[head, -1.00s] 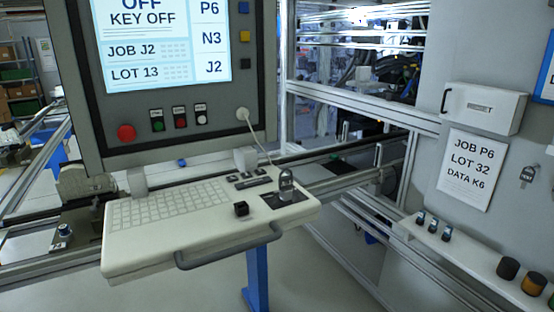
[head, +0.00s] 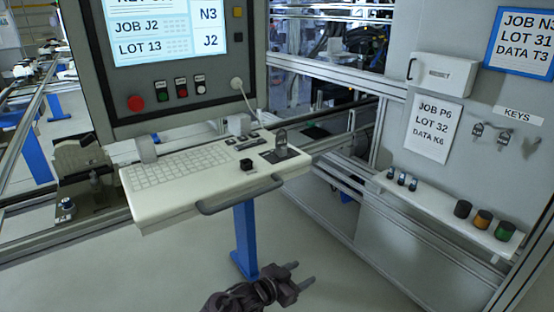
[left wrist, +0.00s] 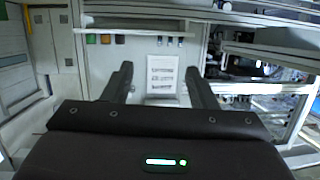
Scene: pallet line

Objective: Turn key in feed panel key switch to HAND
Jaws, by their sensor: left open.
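The feed panel's screen (head: 170,30) stands above a white keyboard console (head: 165,205). A grey key-like piece (head: 281,140) stands upright on a dark plate (head: 272,157) at the console's right end; I cannot read its switch position. Two tagged keys (head: 478,129) (head: 502,136) hang on the grey wall under a KEYS label (head: 518,114). My left gripper (head: 308,283) is open and empty, low in front of the console and apart from it. Its two fingers also show apart in the left wrist view (left wrist: 158,82). My right gripper is not in view.
A grey handle (head: 240,198) runs along the console's front edge. The floor between console and wall is clear.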

